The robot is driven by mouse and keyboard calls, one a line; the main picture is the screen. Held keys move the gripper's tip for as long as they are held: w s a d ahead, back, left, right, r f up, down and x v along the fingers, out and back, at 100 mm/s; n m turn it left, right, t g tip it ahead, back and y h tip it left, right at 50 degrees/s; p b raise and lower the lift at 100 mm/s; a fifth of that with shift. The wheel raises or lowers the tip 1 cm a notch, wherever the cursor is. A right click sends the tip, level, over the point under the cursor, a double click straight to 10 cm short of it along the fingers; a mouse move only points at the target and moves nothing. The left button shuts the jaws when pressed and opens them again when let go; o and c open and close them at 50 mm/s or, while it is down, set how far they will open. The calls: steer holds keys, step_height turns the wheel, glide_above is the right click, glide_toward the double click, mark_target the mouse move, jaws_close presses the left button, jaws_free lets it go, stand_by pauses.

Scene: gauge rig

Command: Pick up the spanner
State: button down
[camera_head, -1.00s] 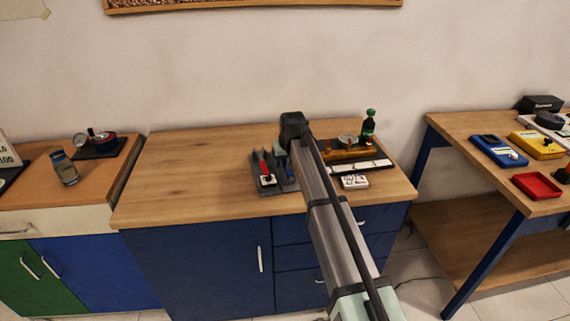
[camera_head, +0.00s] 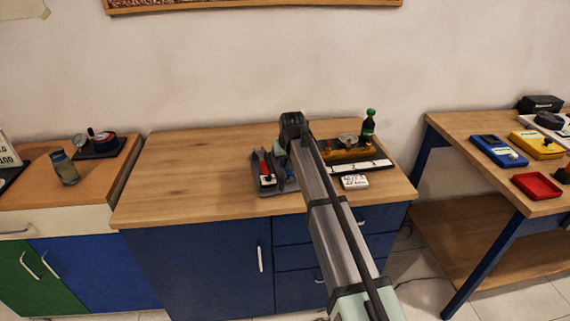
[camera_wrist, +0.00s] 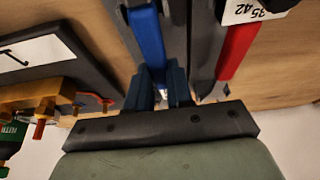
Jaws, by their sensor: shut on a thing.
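My gripper (camera_wrist: 160,92) shows in the wrist view, with its two dark fingers shut on a blue-handled tool (camera_wrist: 149,38). The blue bar runs from the top of the picture down between the fingers. Its far end is out of view, so I cannot tell its shape or whether it is clear of the holder. No other thing in view can be told to be a spanner.
A red-handled tool (camera_wrist: 237,48) lies close beside my gripper, with a white number label (camera_wrist: 243,10) near it. A dark board with a white strip (camera_head: 360,166), a brown rig and a bottle (camera_head: 368,128) stand to the right. The worktop's left half (camera_head: 190,175) is clear.

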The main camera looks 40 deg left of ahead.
step_height(320, 180, up, 10)
steer(key=shift+r, duration=0.25)
stand_by(0.5)
steer(key=c, duration=1.5)
jaws_free()
steer(key=shift+c, duration=0.2)
jaws_close()
